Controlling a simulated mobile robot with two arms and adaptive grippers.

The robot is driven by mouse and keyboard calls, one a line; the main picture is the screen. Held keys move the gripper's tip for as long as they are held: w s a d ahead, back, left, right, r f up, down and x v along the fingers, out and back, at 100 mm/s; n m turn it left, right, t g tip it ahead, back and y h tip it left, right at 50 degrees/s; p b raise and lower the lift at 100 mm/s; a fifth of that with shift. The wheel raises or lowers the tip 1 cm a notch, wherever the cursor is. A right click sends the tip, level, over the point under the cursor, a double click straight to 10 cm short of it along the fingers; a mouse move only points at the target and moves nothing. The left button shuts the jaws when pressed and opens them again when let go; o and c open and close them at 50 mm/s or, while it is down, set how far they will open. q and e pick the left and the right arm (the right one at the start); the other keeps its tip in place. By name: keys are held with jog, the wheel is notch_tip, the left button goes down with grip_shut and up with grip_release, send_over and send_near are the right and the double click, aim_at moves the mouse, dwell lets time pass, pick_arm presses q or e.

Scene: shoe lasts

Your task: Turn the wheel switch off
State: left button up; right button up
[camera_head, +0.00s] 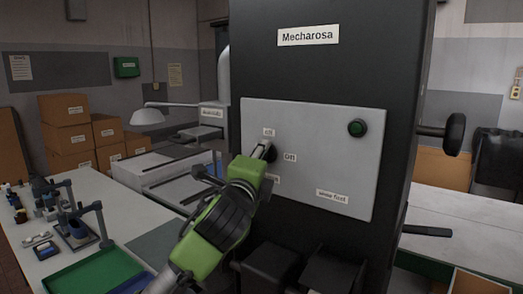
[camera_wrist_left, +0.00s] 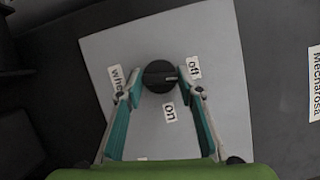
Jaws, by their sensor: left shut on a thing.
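The wheel switch (camera_wrist_left: 160,76) is a round black knob on a light grey panel (camera_head: 315,125) of the black machine. My left gripper (camera_wrist_left: 161,93) is shut on the knob, with one finger on each side. In the head view my left gripper (camera_head: 263,153) reaches the panel and hides most of the knob. My right gripper is in neither view.
A black handwheel (camera_head: 455,134) sticks out from the machine's right side. Cardboard boxes (camera_head: 66,109) are stacked behind.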

pick_arm(q)
jog(key=shift+r+n+g+y+p, duration=0.3)
jog(key=shift+n+p, duration=0.45)
jog(key=shift+n, duration=0.25)
jog(key=o, duration=0.9)
jog(key=shift+o, duration=1)
jog(key=shift+f, duration=0.1)
jog(key=shift+w+f, duration=0.1)
jog(key=shift+f, duration=0.05)
